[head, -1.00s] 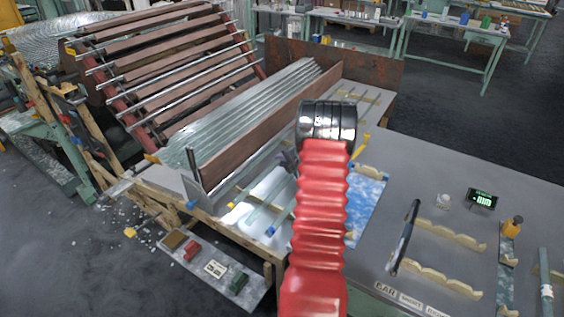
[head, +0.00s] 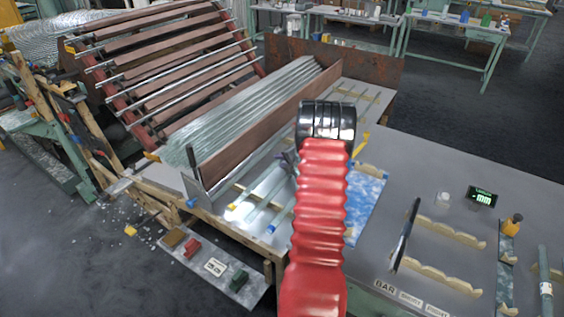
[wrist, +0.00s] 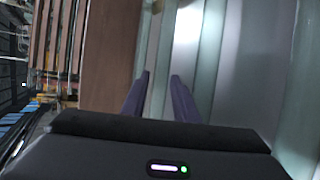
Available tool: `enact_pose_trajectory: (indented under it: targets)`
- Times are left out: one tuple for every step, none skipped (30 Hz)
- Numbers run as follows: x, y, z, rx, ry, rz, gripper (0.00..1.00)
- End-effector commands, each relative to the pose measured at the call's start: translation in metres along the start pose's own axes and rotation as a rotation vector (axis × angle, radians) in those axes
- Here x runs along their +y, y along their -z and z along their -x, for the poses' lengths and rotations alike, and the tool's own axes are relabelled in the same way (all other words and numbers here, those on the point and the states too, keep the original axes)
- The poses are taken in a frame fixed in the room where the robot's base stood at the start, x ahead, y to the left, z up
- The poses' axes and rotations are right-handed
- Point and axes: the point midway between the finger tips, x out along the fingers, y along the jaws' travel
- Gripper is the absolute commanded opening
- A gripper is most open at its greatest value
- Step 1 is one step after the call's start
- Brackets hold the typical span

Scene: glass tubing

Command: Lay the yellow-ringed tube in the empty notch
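Several pale glass tubes (head: 262,212) lie on the sloping table left of my arm. Small yellow and blue marks show near their near ends, but I cannot tell which tube carries a yellow ring. Two cream scalloped rails with notches (head: 448,231) (head: 440,276) stand on the grey bench at right. My gripper (head: 289,158) is over the tubes, partly hidden by my red arm sleeve. In the wrist view its two fingers (wrist: 160,80) are apart above greenish tubes, with nothing clearly held between them.
A long brown board (head: 265,125) stands left of the tubes, with a ribbed glass stack behind it. A small display (head: 482,197), a white cup (head: 442,199) and an orange-capped bottle (head: 512,224) stand on the bench. A greenish tube (head: 545,285) lies at far right.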

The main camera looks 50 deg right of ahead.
Motion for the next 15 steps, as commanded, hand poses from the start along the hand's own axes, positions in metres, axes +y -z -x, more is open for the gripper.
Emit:
enact_pose_trajectory:
  targets:
    - [0.0000, -0.0001, 0.0000, 0.000, 0.000, 0.000, 0.31]
    - [0.0000, -0.0001, 0.0000, 0.000, 0.000, 0.000, 0.33]
    - [-0.0002, -0.0001, 0.0000, 0.000, 0.001, 0.000, 0.36]
    - [-0.0004, -0.0001, 0.0001, 0.000, 0.001, 0.000, 0.38]
    - [-0.0007, -0.0001, 0.0001, 0.000, 0.001, -0.001, 0.38]
    - [-0.0010, 0.0000, 0.0001, 0.000, 0.002, -0.001, 0.38]
    - [-0.0013, 0.0000, 0.0001, 0.000, 0.002, -0.001, 0.38]
    - [-0.0016, 0.0000, 0.0001, 0.000, 0.003, -0.001, 0.38]
    - [-0.0019, 0.0000, 0.0001, 0.000, 0.003, -0.001, 0.38]
    - [-0.0021, 0.0001, 0.0001, 0.000, 0.004, -0.002, 0.38]
    - [-0.0022, 0.0001, 0.0002, 0.000, 0.004, -0.002, 0.38]
    - [-0.0021, 0.0000, 0.0004, 0.000, 0.004, -0.002, 0.38]
    - [-0.0017, -0.0001, 0.0007, 0.000, 0.004, -0.002, 0.38]
    - [-0.0010, -0.0004, 0.0012, 0.000, 0.005, -0.002, 0.38]
    - [0.0003, -0.0007, 0.0021, 0.000, 0.005, -0.002, 0.38]
